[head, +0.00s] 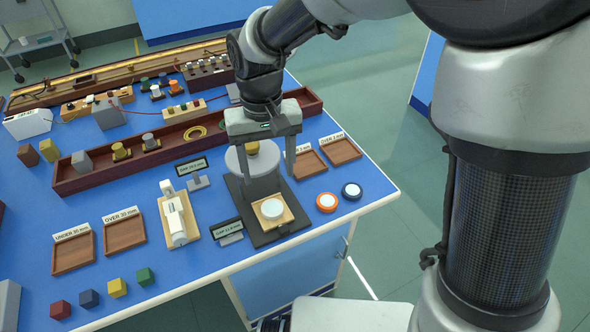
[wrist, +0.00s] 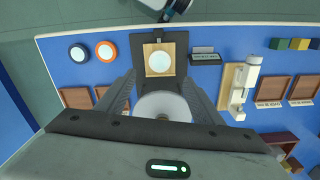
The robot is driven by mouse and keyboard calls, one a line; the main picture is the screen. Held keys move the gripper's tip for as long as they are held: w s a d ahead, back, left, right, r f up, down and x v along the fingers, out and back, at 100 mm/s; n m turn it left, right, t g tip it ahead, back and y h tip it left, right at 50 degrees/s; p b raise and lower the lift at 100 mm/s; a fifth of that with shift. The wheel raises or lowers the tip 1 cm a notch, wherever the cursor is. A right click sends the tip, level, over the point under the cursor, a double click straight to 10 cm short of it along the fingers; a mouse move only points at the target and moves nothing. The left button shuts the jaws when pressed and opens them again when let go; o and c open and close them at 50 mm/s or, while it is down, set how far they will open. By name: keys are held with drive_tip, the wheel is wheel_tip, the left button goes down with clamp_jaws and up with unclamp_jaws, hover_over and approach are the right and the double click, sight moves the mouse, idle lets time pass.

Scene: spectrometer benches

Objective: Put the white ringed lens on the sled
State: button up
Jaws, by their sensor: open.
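A pale round lens with a white ring (head: 272,208) lies flat on a small square wooden sled (head: 289,216), which sits on a black base plate (head: 262,239). In the wrist view the lens (wrist: 159,62) is near the centre of the sled (wrist: 148,47), beyond my fingertips. My gripper (head: 266,168) is open, behind the lens in the head view. In the wrist view, a grey disc (wrist: 163,105) shows between the fingers of my gripper (wrist: 160,88); I cannot tell its height relative to them. No lens is seen in the jaws.
An orange-ringed lens (head: 326,202) and a dark-blue-ringed lens (head: 351,190) lie right of the base plate. Small label stands (head: 229,230) and a white instrument on a wooden board (head: 178,218) are to the left. A long wooden tray (head: 75,186) runs behind.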

drive_tip(key=s+d+r+m+t, duration=0.2)
drive_tip(key=s+d+r+t, duration=0.1)
drive_tip(key=d+r, duration=1)
drive_tip(key=s+d+m+t, duration=0.2)
drive_tip(key=s+d, duration=0.6)
drive_tip(key=d, duration=0.2)
drive_tip(key=shift+s+d+r+t, duration=0.3)
drive_tip(key=shift+d, duration=0.05)
